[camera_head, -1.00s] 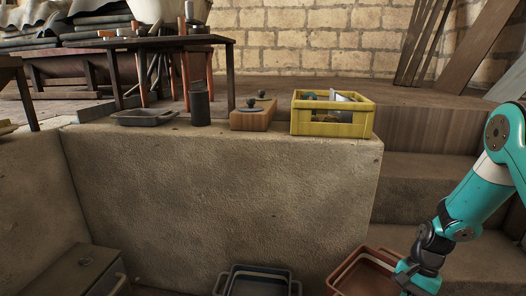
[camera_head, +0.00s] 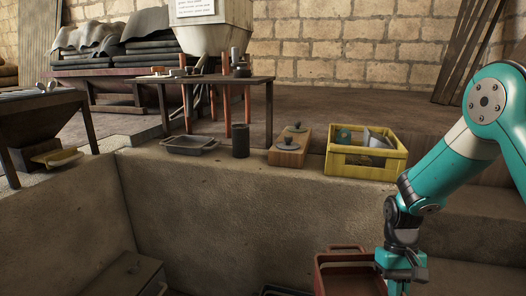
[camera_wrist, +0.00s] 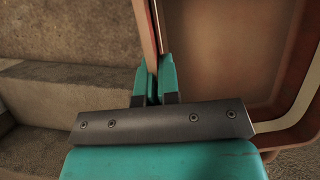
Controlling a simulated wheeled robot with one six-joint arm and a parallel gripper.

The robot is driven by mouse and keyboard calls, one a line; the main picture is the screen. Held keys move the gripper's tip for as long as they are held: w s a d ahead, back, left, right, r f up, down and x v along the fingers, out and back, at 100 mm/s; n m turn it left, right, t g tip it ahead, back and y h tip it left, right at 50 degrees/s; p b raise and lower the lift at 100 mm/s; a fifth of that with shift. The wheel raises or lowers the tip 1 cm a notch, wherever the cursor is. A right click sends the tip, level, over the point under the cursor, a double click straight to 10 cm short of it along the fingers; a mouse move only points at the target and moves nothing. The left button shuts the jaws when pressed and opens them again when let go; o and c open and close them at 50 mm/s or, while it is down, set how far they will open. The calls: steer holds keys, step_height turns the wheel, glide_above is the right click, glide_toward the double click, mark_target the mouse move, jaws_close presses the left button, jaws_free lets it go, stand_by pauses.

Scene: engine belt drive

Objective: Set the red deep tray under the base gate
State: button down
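The red deep tray (camera_head: 345,275) shows at the bottom of the head view, beside my gripper (camera_head: 398,288) and cut off by the frame. In the wrist view, my gripper's fingers (camera_wrist: 157,72) stand on both sides of the tray's thin wall, closed on it. The tray's reddish-brown inside (camera_wrist: 220,60) fills the right of that view. A pale hopper (camera_head: 213,35) stands at the back over a dark, low table (camera_head: 205,79). Its lower outlet is partly hidden, and I cannot make out the base gate clearly.
A stone ledge (camera_head: 230,215) runs across, carrying a dark shallow pan (camera_head: 190,146), a black cylinder (camera_head: 240,141), a wooden block with a knob (camera_head: 289,150) and a yellow crate (camera_head: 365,158). Another table (camera_head: 40,106) stands left. Steps (camera_wrist: 50,105) lie left in the wrist view.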

step_height(320, 180, up, 24)
steer(key=s+p, duration=0.1)
steer(key=p, duration=2.9)
steer(key=shift+s, duration=0.4)
